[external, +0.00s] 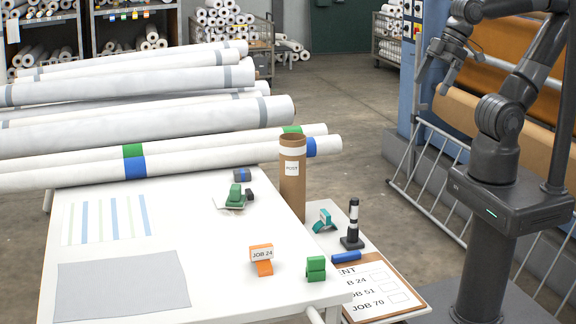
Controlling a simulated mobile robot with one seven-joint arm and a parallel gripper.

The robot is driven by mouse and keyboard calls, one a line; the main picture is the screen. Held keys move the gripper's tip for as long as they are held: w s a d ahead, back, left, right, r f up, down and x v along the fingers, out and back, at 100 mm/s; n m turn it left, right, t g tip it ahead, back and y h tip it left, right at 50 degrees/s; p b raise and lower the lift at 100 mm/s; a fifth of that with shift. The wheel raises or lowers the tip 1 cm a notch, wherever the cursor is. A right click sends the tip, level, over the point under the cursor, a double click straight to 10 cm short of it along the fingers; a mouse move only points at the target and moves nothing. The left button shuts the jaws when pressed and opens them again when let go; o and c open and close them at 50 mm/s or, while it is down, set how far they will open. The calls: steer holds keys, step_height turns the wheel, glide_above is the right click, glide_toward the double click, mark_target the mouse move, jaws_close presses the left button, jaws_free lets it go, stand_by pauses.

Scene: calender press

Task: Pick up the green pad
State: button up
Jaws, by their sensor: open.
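Two green things could be the pad, and I cannot tell which. One is a small green block (316,268) at the front right edge of the white table; it looks like two stacked layers. The other is a green piece (236,196) on a small white sheet or dish (222,203) farther back, beside a dark item. My gripper (447,85) is raised at the upper right, open and empty, well away from both.
An orange holder marked JOB 24 (262,258) stands left of the front green block. A brown tube (292,180), teal dispenser (322,220), black post (353,225), blue marker (346,257) and clipboard (425,302) are nearby. White rolls (150,120) line the table's back.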

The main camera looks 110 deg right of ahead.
steer(key=shift+s, duration=0.1)
steer(key=c, duration=0.7)
steer(key=m+g+h, duration=0.1)
steer(key=m+h, duration=0.1)
steer(key=m, duration=0.2)
glide_above(237, 186)
steer(key=s+a, duration=0.2)
steer(key=s, duration=0.2)
step_height(237, 186, down, 22)
steer(key=x, duration=0.6)
steer(key=shift+a+f, duration=0.1)
steer(key=shift+f, duration=0.05)
steer(key=shift+d+x, duration=0.2)
steer(key=shift+x, duration=2.35)
